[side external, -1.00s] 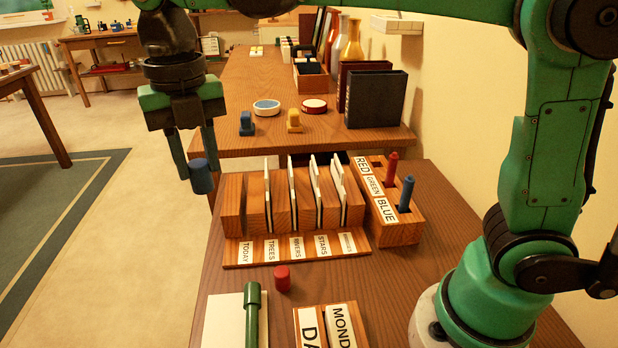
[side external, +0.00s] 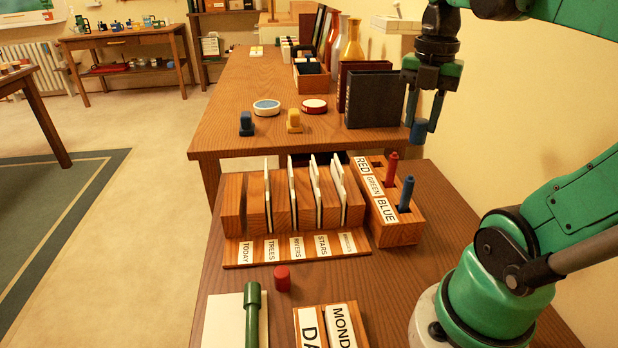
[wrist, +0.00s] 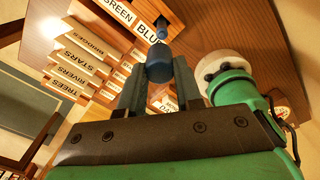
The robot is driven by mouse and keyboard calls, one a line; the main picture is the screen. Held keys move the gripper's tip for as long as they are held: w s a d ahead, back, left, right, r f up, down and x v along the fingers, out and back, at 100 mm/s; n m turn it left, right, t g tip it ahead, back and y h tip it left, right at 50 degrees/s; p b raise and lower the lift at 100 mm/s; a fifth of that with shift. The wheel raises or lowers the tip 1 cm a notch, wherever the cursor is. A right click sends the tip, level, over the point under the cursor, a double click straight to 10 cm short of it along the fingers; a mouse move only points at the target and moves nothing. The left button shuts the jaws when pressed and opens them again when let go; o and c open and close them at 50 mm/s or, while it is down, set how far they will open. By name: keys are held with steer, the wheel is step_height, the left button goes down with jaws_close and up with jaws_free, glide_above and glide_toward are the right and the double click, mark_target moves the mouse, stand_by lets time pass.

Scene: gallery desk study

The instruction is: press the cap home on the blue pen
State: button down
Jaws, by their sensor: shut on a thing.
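The blue pen (side external: 406,193) stands upright, uncapped as far as I see, in the BLUE slot of the wooden pen block (side external: 399,235). My gripper (side external: 424,122) is shut on the blue cap (side external: 419,131), between its fingertips. The cap is in the air, apart from the pen, appearing above and slightly right of it in the side view. In the wrist view, the cap (wrist: 159,66) sits between the fingers, and the pen (wrist: 161,27) shows just beyond it.
A red pen (side external: 392,165) stands in the same block. The wooden card rack (side external: 232,205) with upright cards is left of it. A red cap (side external: 282,279) and a green pen (side external: 252,315) lie nearer. Dark binders (side external: 374,100) stand behind, on the farther desk.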

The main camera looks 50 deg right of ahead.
mark_target(419, 142)
steer(key=shift+s+f, duration=0.15)
steer(key=shift+s, duration=0.05)
steer(key=shift+f, duration=3.05)
steer(key=shift+f, duration=0.2)
steer(key=shift+c, duration=0.2)
jaws_free()
steer(key=shift+r, duration=3.55)
steer(key=shift+c, duration=0.2)
